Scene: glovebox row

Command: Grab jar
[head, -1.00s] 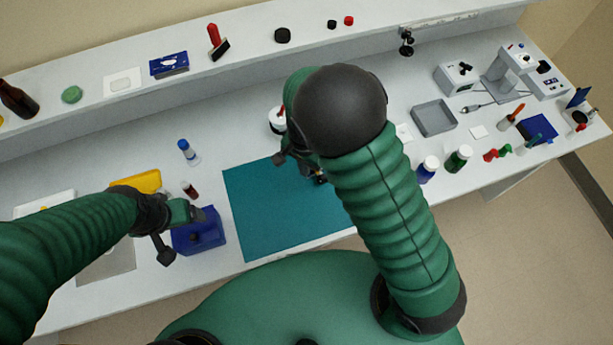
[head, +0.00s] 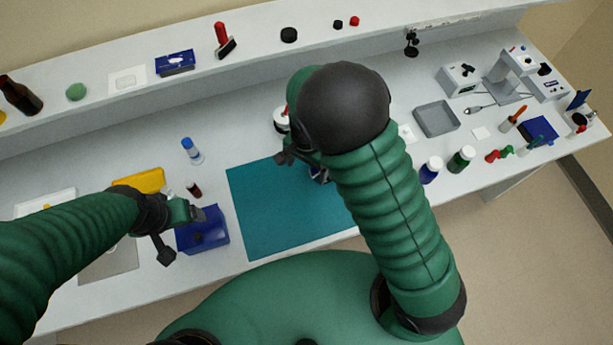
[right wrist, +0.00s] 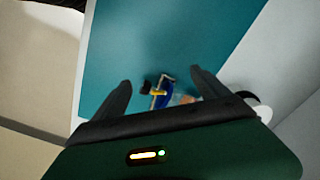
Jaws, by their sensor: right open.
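My right gripper (right wrist: 160,77) is open, its two dark fingers spread above the teal mat in the right wrist view. A small object with a blue body, an orange-yellow part and a metal wire clasp (right wrist: 161,94), perhaps the jar, shows between the fingers, untouched as far as I can see; its lower part is hidden by my gripper. In the head view it is mostly hidden behind my right arm, with a bit of blue (head: 318,173) showing. My left gripper (head: 182,232) is open, by the blue box on the left.
The teal mat (head: 260,215) is otherwise bare. A white-topped container (head: 281,119) stands behind it. The blue box (head: 215,232) lies left of the mat. A blue-capped vial (head: 191,150) stands behind that. White-capped bottles (head: 431,170) and a grey tray (head: 436,118) are to the right.

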